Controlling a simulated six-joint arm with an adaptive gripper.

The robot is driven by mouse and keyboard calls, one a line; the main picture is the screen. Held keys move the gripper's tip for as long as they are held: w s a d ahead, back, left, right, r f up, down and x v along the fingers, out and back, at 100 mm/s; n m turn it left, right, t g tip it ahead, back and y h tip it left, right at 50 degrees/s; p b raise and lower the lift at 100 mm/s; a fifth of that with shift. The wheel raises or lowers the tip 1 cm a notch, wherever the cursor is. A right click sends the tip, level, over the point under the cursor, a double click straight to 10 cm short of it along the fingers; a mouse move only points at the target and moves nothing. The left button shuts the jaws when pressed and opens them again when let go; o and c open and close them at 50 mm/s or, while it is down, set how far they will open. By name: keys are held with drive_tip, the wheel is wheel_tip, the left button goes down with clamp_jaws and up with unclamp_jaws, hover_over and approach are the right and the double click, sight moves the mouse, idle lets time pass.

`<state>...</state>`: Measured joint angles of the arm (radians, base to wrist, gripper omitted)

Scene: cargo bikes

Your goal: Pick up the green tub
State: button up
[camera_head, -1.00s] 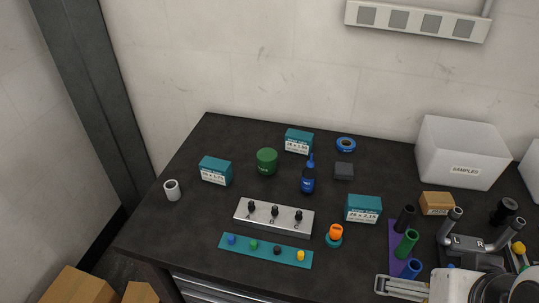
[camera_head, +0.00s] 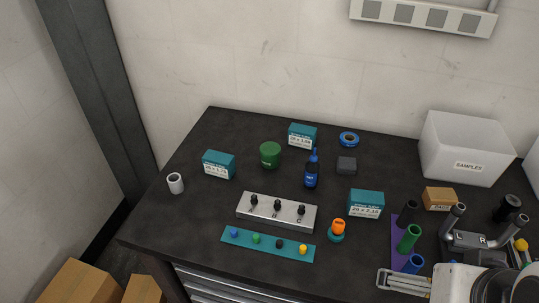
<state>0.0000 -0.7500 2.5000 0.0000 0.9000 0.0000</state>
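The green tub (camera_head: 270,155) is a short dark green cylinder standing upright on the dark workbench (camera_head: 200,220), towards the back left. It stands between two teal boxes, one to its left (camera_head: 218,165) and one behind it to the right (camera_head: 302,136). A blue bottle (camera_head: 312,172) stands to its right and a little nearer. Nothing touches the tub.
In front of the tub are a silver block with black knobs (camera_head: 277,211) and a teal strip (camera_head: 267,245). A white roll (camera_head: 175,183) stands at left. A blue tape roll (camera_head: 349,139), dark block (camera_head: 346,166) and samples bin (camera_head: 466,150) are at right.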

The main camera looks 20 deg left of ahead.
drive_tip(key=c, duration=1)
drive_tip(key=w+a+r+n+t+y, duration=0.1)
drive_tip(key=w+a+r+y, duration=0.15)
drive_tip(key=w+a, duration=0.55)
drive_tip(key=w+a+r+t+y, duration=0.1)
drive_tip(key=w+a+r+t, duration=0.15)
drive_tip(key=w+a, duration=0.6)
drive_tip(key=m+t+h, duration=0.3)
drive_tip(key=m+t, duration=0.1)
hover_over(270, 156)
drive_tip(key=s, duration=0.2)
wheel_tip(270, 156, down, 15)
drive_tip(key=shift+h, duration=0.85)
drive_tip(key=f, duration=0.1)
drive_tip(key=s+f, duration=0.1)
drive_tip(key=f, duration=0.1)
drive_tip(key=a+f, duration=0.1)
drive_tip(key=f, duration=0.1)
drive_tip(key=shift+s+a+f, duration=0.1)
drive_tip(key=shift+s+f, duration=0.1)
drive_tip(key=shift+s, duration=0.05)
drive_tip(key=shift+s+f+t, duration=0.1)
drive_tip(key=shift+f+t, duration=0.15)
drive_tip(key=shift+f, duration=0.05)
